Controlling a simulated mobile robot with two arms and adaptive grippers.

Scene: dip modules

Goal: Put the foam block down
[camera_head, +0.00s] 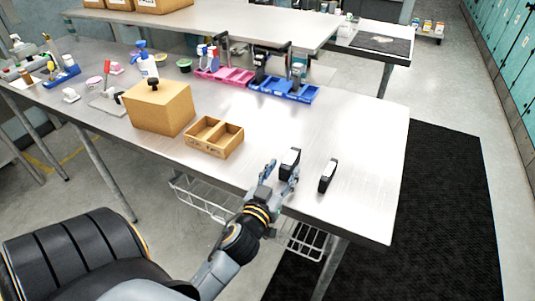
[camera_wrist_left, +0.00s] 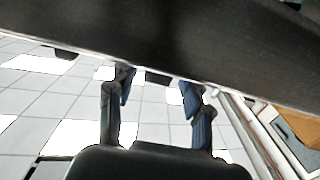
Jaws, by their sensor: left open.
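Two small dark blocks with pale edges stand upright near the front edge of the table. The left block (camera_head: 291,162) is at my left gripper, and the right block (camera_head: 327,176) stands apart to its right. I cannot tell for sure which is the foam block. My left gripper (camera_head: 281,171) is open, its fingers spread just in front of the left block; contact cannot be made out. In the left wrist view the open fingers (camera_wrist_left: 157,88) show with a wide dark surface (camera_wrist_left: 160,35) across the top, too close to identify.
An open wooden tray (camera_head: 213,150) and a brown box (camera_head: 160,110) stand left of the gripper. Pink bins (camera_head: 225,77) and blue bins (camera_head: 284,90) line the back. The right part of the table (camera_head: 370,150) is clear up to its edge.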

